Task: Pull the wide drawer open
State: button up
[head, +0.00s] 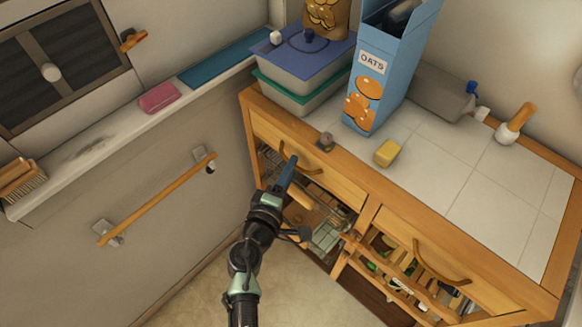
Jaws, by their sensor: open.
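A wooden cabinet with a white tiled top (500,200) has two drawer fronts side by side, and both look shut. The left drawer (335,186) has a curved wooden handle (314,171). The right drawer (400,226) has a similar curved handle (440,268). The view does not make clear which drawer is the wide one. My gripper (291,160) is open at the left end of the left drawer's handle. I cannot tell whether its fingers touch or straddle the handle.
Below the drawers are open shelves holding several items. On top stand a blue oats box (385,75), stacked lidded containers (300,62), a yellow sponge (388,153) and a brush (514,126). A wall rail (160,196) is at left. Floor (330,300) before the cabinet looks clear.

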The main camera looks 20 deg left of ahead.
jog(key=shift+w+f, duration=0.1)
jog(key=shift+w, duration=0.5)
grip_shut()
dwell(1.1)
